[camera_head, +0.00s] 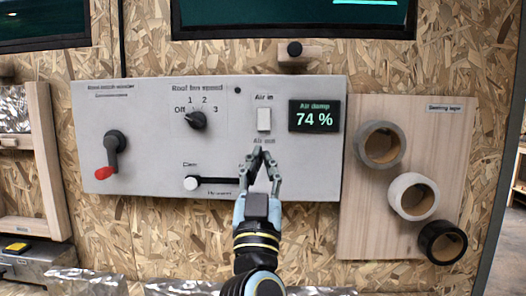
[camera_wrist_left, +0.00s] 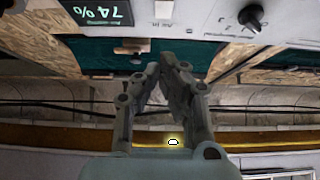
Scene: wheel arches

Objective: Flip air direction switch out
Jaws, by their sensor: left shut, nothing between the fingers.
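The air direction switch (camera_head: 264,119) is a small white rocker on the light grey control panel (camera_head: 225,105), between the labels "Air in" above and "Air out" below. I cannot tell which way it is tipped. In the left wrist view the switch (camera_wrist_left: 165,10) shows at the top edge. My left gripper (camera_head: 258,153) is shut and empty, its fingertips just below the switch near the "Air out" label. I cannot tell if they touch the panel. In the left wrist view its fingers (camera_wrist_left: 166,62) meet at the tips. My right gripper is not in view.
A display (camera_head: 318,117) reading 74 % is right of the switch. A fan knob (camera_head: 197,120), a slider (camera_head: 192,183) and a red-tipped lever (camera_head: 114,150) are to the left. Several tape rolls (camera_head: 412,196) hang on a wooden board at right.

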